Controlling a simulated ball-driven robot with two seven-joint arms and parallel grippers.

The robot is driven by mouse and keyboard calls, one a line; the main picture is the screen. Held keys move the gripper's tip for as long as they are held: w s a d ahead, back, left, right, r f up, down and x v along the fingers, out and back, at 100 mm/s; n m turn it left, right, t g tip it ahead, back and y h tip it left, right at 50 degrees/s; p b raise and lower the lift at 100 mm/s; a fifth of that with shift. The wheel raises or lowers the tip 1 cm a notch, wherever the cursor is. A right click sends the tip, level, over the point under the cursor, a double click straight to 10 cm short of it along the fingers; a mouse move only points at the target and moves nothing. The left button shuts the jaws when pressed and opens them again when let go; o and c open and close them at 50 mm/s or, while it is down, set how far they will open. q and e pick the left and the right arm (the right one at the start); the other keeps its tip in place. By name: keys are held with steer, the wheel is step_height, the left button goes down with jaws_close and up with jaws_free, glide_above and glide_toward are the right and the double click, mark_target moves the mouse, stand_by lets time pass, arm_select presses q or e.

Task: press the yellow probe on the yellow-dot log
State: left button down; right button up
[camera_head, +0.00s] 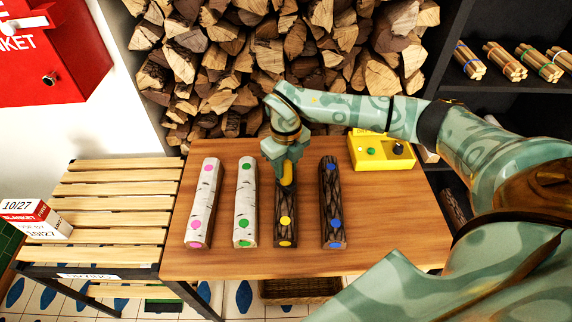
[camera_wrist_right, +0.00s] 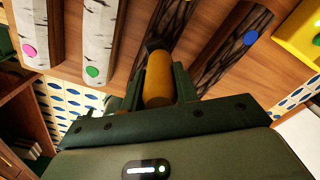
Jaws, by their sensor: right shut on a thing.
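My right gripper (camera_head: 286,168) is over the far half of the dark yellow-dot log (camera_head: 285,205), which lies on the wooden table. It is shut on the yellow probe (camera_wrist_right: 158,80); the probe also shows in the head view (camera_head: 288,180). In the right wrist view the probe's dark tip points at the dark bark of the yellow-dot log (camera_wrist_right: 170,22). I cannot tell whether the tip touches the bark. The log's near-half and end yellow dots are visible; its far end is hidden behind the gripper. My left gripper is not in view.
Left of it lie white logs with green dots (camera_head: 245,205) and pink dots (camera_head: 204,205). A dark blue-dot log (camera_head: 331,205) lies to the right. A yellow box (camera_head: 370,160) with a green button sits at the back right. A slatted bench (camera_head: 105,205) stands left.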

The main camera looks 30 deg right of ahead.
step_height(320, 180, up, 6)
steer(key=p, duration=0.5)
steer(key=shift+r, duration=0.25)
steer(key=shift+f, duration=0.1)
stand_by(0.9)
steer(key=n, duration=0.3)
steer(key=shift+a, duration=0.1)
steer(key=s+a+r+n+b, duration=0.1)
steer(key=s+a+r+n, duration=0.3)
steer(key=n, duration=1.2)
steer(key=s+a+r+n+b, duration=0.2)
steer(key=s+r+n, duration=0.3)
steer(key=n, duration=1.1)
steer(key=shift+s+a, duration=0.9)
steer(key=shift+s, duration=0.05)
